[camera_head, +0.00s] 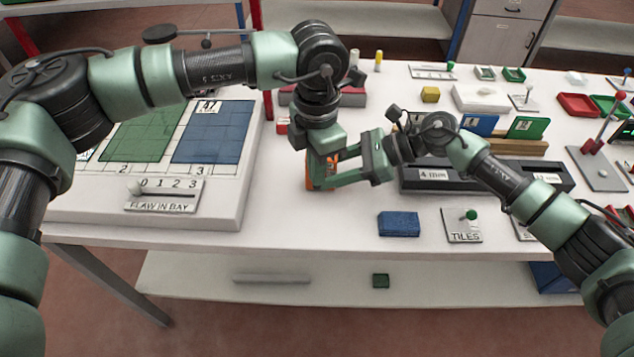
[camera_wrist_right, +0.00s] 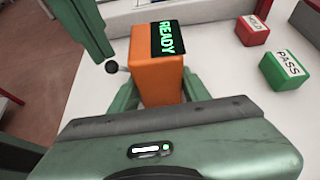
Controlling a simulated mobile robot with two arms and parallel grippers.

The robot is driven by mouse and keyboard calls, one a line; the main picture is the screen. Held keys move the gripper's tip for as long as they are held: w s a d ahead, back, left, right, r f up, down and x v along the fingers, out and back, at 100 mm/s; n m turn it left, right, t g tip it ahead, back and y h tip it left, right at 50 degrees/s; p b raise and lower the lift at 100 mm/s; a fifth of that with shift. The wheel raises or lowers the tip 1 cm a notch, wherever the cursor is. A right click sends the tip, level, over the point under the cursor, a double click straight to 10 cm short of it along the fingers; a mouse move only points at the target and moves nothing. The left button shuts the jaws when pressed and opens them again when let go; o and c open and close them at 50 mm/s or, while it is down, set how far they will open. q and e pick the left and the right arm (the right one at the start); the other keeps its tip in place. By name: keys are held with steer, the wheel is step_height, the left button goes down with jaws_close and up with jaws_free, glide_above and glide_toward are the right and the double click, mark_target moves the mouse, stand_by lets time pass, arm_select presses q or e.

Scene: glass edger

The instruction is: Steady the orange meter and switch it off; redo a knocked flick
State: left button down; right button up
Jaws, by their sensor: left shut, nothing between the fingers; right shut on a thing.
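The orange meter (camera_head: 318,172) stands near the front edge of the white table, partly hidden in the head view by my grippers. In the right wrist view the meter (camera_wrist_right: 158,75) shows a dark screen with "READY" lit in green. A small lever with a dark round knob (camera_wrist_right: 112,67) sticks out from its left side. My right gripper (camera_head: 345,165) is shut on the meter, one finger on each side of its body.
A red "HOLD" block (camera_wrist_right: 253,30) and a green "PASS" block (camera_wrist_right: 285,69) lie to the meter's right in the wrist view. A blue block (camera_head: 398,224) and a "TILES" switch plate (camera_head: 462,226) are near the front edge. The "FLAW IN BAY" panel (camera_head: 165,196) is at left.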

stand_by(0.5)
arm_select(q)
steer(key=shift+f, duration=0.5)
step_height(320, 180, up, 7)
steer(key=s, duration=0.1)
stand_by(0.6)
steer(key=shift+s+r, duration=0.1)
steer(key=shift+w+f, duration=0.8)
steer(key=shift+f, duration=2.45)
